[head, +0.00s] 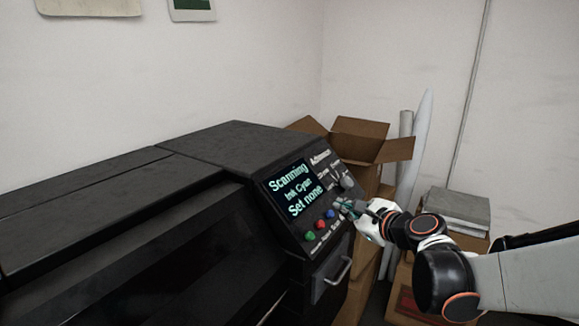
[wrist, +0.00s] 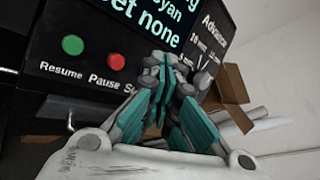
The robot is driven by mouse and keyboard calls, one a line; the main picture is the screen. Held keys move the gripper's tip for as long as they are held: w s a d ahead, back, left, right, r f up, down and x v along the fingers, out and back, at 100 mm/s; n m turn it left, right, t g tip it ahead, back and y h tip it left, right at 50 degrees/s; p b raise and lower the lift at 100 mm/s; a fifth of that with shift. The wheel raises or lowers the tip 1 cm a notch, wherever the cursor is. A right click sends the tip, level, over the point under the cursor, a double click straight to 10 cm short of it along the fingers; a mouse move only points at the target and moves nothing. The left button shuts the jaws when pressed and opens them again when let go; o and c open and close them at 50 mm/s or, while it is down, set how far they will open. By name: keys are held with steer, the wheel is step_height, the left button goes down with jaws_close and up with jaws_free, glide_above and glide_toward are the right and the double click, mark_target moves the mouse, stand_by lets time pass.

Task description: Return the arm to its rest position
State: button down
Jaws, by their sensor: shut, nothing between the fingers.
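My gripper (head: 347,208) is at the control panel of a large black printer (head: 110,215), in front of the panel's lower right part. In the wrist view my gripper (wrist: 165,88) has its teal-sided fingers shut together with nothing between them, just below the lit screen (wrist: 130,25). Whether the fingertips touch the panel I cannot tell. The screen (head: 292,188) reads "Scanning", "Ink Cyan", "Set none" in the head view. My white and black arm reaches in from the right edge. The fingers hide part of the panel.
A green button (head: 309,236) and a red button (head: 320,226) sit below the screen, with a grey knob (head: 347,182) to its right. An open cardboard box (head: 362,130), white rolls (head: 420,130) and a box topped with grey items (head: 455,208) stand right of the printer.

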steer(key=s+a+f+n+g+h+b, duration=0.1)
steer(key=s+a+f+n+g+b, duration=0.15)
steer(key=s+n, duration=0.4)
steer(key=s+a+f+n+g+h+b, duration=0.1)
steer(key=s+f+n+b, duration=0.15)
steer(key=s+n, duration=0.4)
steer(key=s+d+f+n+g+h+b, duration=0.1)
steer(key=s+d+f+n+h+b, duration=0.1)
steer(key=s+f+n, duration=0.3)
steer(key=s+d+f+n+g+h+b, duration=0.1)
steer(key=s+d+f+n, duration=0.3)
steer(key=s, duration=0.6)
steer(key=shift+s+f+n+g+h+b, duration=0.2)
steer(key=shift+f+n+g+h+b, duration=0.25)
steer(key=shift+n, duration=0.55)
